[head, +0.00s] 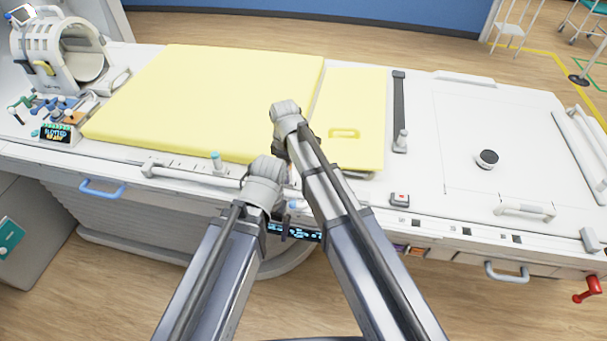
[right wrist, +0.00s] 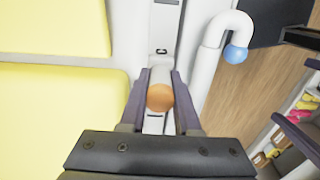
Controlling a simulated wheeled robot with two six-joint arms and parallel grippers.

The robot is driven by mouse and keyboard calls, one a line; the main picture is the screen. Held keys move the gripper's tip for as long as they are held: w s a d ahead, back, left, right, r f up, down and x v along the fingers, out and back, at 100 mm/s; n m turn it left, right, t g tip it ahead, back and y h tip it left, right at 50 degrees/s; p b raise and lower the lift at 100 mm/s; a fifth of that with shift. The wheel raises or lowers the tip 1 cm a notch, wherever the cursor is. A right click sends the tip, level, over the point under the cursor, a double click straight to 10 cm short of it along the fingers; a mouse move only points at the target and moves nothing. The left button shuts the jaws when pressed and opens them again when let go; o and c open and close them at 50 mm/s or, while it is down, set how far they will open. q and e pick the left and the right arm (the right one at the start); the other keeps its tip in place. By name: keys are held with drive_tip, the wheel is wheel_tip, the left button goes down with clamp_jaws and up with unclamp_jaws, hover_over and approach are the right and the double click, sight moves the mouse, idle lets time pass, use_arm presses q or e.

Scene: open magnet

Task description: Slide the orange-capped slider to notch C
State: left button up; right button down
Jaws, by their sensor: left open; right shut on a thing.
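The orange-capped slider (right wrist: 160,97) shows in the right wrist view, its round cap between the two fingers of my right gripper (right wrist: 158,95). That gripper is shut on it, over a narrow pale track (right wrist: 162,40). A small dark mark lies on the track beyond the cap; I cannot read any notch letter, so notch C is not identifiable. In the head view my right gripper (head: 284,145) is near the table's front edge, and the arms hide the slider. My left gripper (head: 280,212) is open, lower, in front of the edge; its fingers are partly hidden.
A teal-knobbed piece (head: 217,160) stands on the front strip left of the grippers. A white rail with a blue end (right wrist: 235,53) runs beside the track. Yellow pads (head: 210,95) lie behind. A red-buttoned box (head: 399,199) sits to the right.

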drive_tip(key=shift+w+a, duration=0.1)
drive_tip(key=shift+a, duration=0.3)
drive_tip(key=c, duration=0.6)
unclamp_jaws()
wheel_tip(320, 180, up, 8)
drive_tip(key=p, duration=0.8)
drive_tip(key=shift+f, duration=0.1)
